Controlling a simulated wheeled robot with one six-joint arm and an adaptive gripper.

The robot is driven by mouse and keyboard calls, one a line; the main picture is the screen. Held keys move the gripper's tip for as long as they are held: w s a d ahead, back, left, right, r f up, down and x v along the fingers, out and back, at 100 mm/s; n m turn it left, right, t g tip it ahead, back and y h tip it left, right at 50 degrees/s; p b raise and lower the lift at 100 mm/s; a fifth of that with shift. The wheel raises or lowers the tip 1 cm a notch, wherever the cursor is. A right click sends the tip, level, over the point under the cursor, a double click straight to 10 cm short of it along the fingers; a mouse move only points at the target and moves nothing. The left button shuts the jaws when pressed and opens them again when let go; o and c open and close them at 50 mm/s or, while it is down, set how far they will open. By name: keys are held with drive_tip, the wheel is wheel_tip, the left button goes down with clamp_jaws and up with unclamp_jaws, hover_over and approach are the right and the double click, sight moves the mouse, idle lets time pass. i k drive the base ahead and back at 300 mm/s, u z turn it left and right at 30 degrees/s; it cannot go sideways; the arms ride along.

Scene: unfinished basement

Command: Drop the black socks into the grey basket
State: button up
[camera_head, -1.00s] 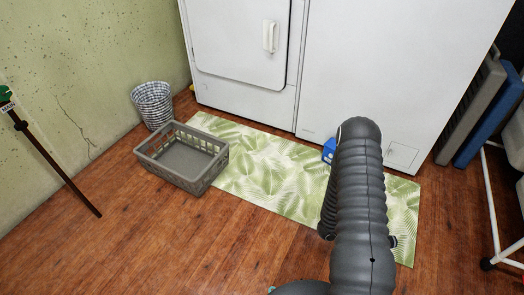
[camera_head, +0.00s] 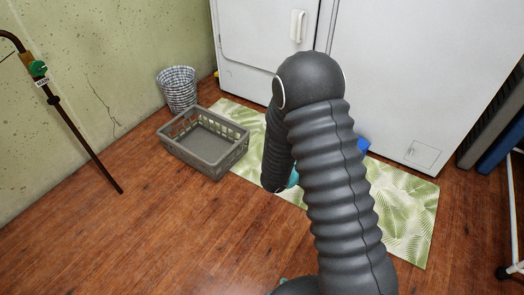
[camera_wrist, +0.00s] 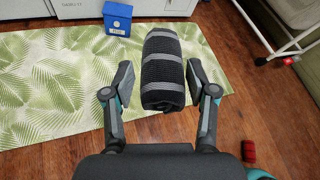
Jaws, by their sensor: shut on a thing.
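In the wrist view the black socks (camera_wrist: 163,75), a rolled bundle with grey stripes, sit between the two fingers of my gripper (camera_wrist: 160,84). My gripper is shut on them and holds them up over the leaf-patterned mat. In the head view my arm hides the gripper and the socks. The grey basket (camera_head: 194,163) is a rectangular slatted bin standing on the wood floor at the mat's left end. It looks empty and lies to the left of my arm.
A checked round hamper (camera_head: 178,90) stands behind the basket by the wall. The leaf-patterned mat (camera_head: 405,205) lies before white appliances (camera_head: 390,70). A blue box (camera_wrist: 117,18) stands by them. Floor before the basket is clear.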

sight(202, 141)
drive_tip(key=z, duration=0.05)
drive_tip(key=k, duration=0.4)
drive_tip(key=u, duration=1.1)
drive_tip(key=i, duration=1)
drive_tip(key=u, duration=0.6)
drive_tip(key=i, duration=1.2)
drive_tip(key=z, duration=0.3)
